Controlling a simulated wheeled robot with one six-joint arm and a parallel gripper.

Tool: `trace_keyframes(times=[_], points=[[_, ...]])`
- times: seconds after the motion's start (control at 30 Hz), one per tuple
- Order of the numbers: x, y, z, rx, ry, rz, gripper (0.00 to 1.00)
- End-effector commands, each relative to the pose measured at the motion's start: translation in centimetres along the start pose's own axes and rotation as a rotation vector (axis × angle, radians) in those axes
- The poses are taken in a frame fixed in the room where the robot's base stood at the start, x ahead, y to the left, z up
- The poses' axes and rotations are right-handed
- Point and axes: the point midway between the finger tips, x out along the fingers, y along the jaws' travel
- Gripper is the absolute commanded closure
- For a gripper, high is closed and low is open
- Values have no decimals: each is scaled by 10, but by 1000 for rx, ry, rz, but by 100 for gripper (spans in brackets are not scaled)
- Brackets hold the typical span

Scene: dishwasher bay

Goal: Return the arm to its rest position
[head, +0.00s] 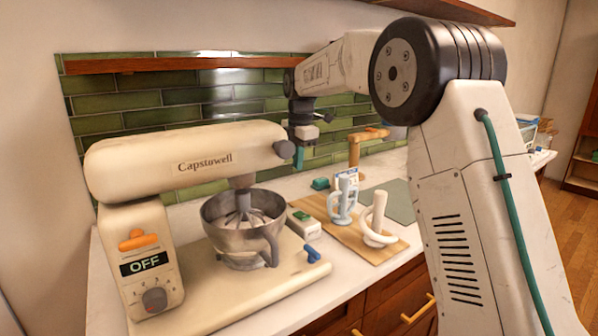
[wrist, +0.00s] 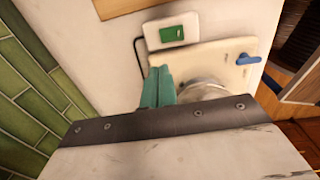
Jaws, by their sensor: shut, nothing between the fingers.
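My gripper (head: 300,157) hangs from the arm beside the mixer head, pointing down above the counter. Its teal fingers are together and hold nothing. They also show as a closed teal pair in the wrist view (wrist: 157,88). My arm is stretched out from its large black joint at the right toward the tiled wall. The cream stand mixer (head: 180,160) stands at the left with its head lowered and its display reading OFF. Its metal bowl (head: 222,208) sits under the head, and part of the bowl shows behind my wrist in the wrist view (wrist: 203,88).
A box with a green switch (head: 303,224) stands by the mixer base. A wooden faucet-like piece (head: 356,146) stands behind. A wooden shelf (head: 180,64) runs along the tiled wall. The counter front edge is clear.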

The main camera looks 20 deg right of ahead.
Motion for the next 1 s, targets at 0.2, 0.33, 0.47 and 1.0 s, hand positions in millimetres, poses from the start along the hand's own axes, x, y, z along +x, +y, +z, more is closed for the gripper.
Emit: trace_keyframes(times=[0.2,0.33,0.47,1.0], points=[[-1,0,0,0,0,-1,100],[-1,0,0,0,0,-1,100],[-2,-1,0,6,0,0,100],[-77,-202,-53,781,-10,20,100]])
